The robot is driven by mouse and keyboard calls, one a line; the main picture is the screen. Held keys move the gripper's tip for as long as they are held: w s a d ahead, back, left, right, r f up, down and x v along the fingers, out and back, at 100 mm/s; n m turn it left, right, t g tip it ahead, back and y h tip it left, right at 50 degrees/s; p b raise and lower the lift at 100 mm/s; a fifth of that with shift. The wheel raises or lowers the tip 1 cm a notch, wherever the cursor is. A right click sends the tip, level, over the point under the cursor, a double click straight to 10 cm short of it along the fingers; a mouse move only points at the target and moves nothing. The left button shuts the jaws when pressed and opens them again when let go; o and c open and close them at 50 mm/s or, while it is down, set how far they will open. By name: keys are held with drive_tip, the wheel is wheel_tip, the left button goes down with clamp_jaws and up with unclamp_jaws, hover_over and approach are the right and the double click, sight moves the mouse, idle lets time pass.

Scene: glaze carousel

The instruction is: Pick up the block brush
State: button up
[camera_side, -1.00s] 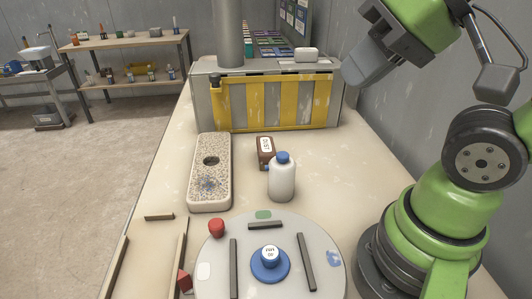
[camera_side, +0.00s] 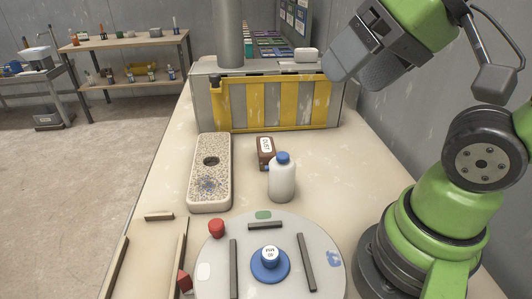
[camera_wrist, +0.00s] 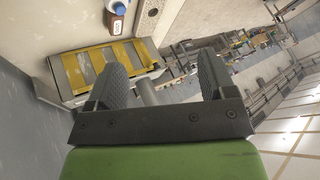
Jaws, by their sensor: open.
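A brown block with a white label (camera_side: 265,151), which looks like the block brush, lies on the table behind a white bottle with a blue cap (camera_side: 282,178). The bottle hides part of its near end. In the wrist view the brown block (camera_wrist: 112,24) shows at the top edge, beside the bottle's blue cap (camera_wrist: 119,8). My gripper (camera_side: 350,66) is high at the upper right in the side view, well above the table and apart from the block. In the wrist view my gripper (camera_wrist: 163,74) has its fingers spread with nothing between them.
A speckled slab (camera_side: 209,190) lies left of the block. A grey cabinet with yellow bars (camera_side: 275,102) stands behind. A round turntable (camera_side: 320,265) with dark bars and a blue-based knob (camera_side: 269,262) is in front. Bare table lies right of the bottle.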

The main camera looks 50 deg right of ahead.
drive_tip(key=w+d+f+n+g+h, duration=0.25)
drive_tip(key=w+d+n, duration=0.25)
drive_tip(key=w+n, duration=0.3)
drive_tip(key=n+g+h, duration=0.2)
drive_tip(key=n+h, duration=0.1)
drive_tip(key=n, duration=2)
hover_over(266, 146)
drive_tip(key=s+a, duration=0.2)
drive_tip(key=s, duration=0.1)
drive_tip(key=shift+t, duration=0.25)
wheel_tip(266, 146, down, 18)
drive_tip(key=shift+w+d+f, duration=0.1)
drive_tip(key=shift+w+f, duration=0.05)
drive_tip(key=shift+f, duration=0.1)
drive_tip(key=x, duration=0.3)
drive_tip(key=shift+f, duration=0.3)
drive_tip(key=shift+w+a+x, duration=0.1)
drive_tip(key=shift+a+x, duration=0.05)
drive_tip(key=shift+x, duration=1.45)
drive_tip(key=shift+w+a+x, duration=0.15)
drive_tip(key=shift+a+x, duration=0.05)
drive_tip(key=shift+x, duration=1.35)
